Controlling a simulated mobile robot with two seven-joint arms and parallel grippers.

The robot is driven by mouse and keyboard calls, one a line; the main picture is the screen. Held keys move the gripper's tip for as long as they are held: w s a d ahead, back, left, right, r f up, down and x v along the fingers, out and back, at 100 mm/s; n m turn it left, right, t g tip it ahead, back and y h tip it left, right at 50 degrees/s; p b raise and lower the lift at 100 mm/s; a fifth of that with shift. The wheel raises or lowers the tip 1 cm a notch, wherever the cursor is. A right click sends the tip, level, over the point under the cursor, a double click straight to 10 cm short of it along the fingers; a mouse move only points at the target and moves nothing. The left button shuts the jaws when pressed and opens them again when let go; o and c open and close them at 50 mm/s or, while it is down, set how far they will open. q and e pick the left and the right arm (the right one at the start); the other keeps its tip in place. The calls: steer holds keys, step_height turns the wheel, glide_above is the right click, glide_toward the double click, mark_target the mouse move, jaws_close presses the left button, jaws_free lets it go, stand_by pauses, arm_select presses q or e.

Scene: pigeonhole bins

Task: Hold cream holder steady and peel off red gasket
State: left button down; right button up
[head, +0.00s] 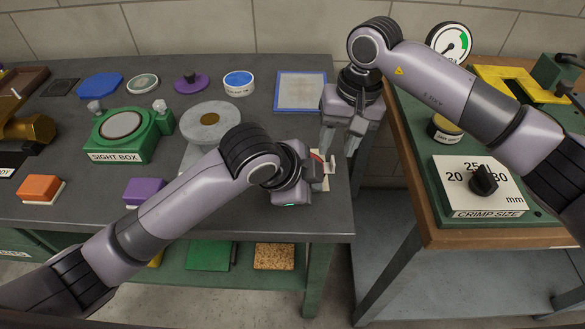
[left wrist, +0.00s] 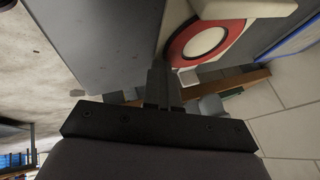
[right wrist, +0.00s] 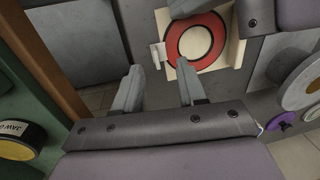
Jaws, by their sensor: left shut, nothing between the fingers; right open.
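The cream holder (head: 322,182) is at the right edge of the grey bench, partly hidden by my left gripper. The right wrist view shows the cream holder (right wrist: 236,50) with the red gasket (right wrist: 173,40) as a ring around a white disc. A pale tab (right wrist: 157,56) stands at its edge. The red gasket (left wrist: 178,46) also shows in the left wrist view. My left gripper (left wrist: 161,75) is shut and empty beside the holder. My right gripper (right wrist: 158,68) is open, its fingertips on either side of the tab in the picture; contact is unclear.
The grey bench (head: 75,185) carries a green sight box (head: 120,140), a purple block (head: 144,191), an orange block (head: 41,188) and several round pieces. A gap separates it from the right bench with the crimp size dial (head: 483,180). A blue-edged panel (head: 300,90) lies behind.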

steer(key=shift+f, duration=1.6)
jaws_close()
